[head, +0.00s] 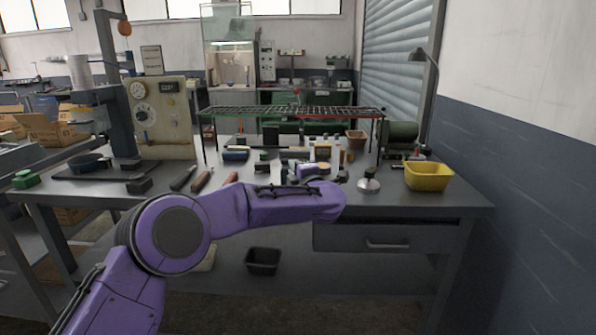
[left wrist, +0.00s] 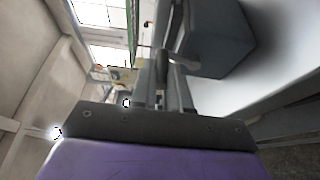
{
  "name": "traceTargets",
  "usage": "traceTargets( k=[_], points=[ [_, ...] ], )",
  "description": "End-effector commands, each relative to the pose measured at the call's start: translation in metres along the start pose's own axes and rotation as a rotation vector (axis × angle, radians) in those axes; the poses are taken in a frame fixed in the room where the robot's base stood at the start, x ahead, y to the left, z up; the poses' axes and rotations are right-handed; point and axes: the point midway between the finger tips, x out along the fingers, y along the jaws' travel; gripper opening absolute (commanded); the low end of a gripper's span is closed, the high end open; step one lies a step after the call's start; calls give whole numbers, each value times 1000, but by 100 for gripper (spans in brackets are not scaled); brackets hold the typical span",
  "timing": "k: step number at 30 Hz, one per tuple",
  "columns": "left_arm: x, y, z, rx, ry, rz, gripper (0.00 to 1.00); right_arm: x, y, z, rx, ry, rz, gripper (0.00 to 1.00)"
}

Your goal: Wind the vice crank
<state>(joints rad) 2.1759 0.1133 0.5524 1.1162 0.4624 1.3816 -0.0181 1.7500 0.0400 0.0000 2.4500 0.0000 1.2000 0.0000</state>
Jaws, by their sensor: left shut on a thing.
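My left arm comes in from the left in the head view, and its purple wrist end lies over the front edge of the workbench. The fingers are hidden there behind the wrist. In the left wrist view my left gripper (left wrist: 165,72) is shut on a dark knob that seems to be the handle of the vice crank (left wrist: 184,66). A light grey arm of the crank runs from the knob toward a blue-grey block (left wrist: 218,38), which looks like the vice body. I cannot make out the vice in the head view. My right gripper shows in neither view.
The workbench (head: 455,203) carries a yellow bin (head: 429,177), a silver-based item (head: 368,181), several hand tools and a wire rack (head: 290,112). A drawer (head: 350,238) is under the bench. A dark bin (head: 263,261) sits low below.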

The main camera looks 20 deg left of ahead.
Motion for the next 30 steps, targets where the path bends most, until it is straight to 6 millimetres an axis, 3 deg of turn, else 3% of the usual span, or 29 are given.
traceTargets(
  k=[18, 19, 21, 30],
  points=[
    [1, 1, -2, -37, 1, -14, 0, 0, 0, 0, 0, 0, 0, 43],
    [1, 1, -2, -37, 1, -14, 22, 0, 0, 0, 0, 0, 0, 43],
    [1, 1, -2, -37, 1, -14, 41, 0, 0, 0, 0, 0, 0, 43],
    [-1, 0, -1, -36, -1, -15, 41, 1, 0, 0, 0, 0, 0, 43]
  ],
)
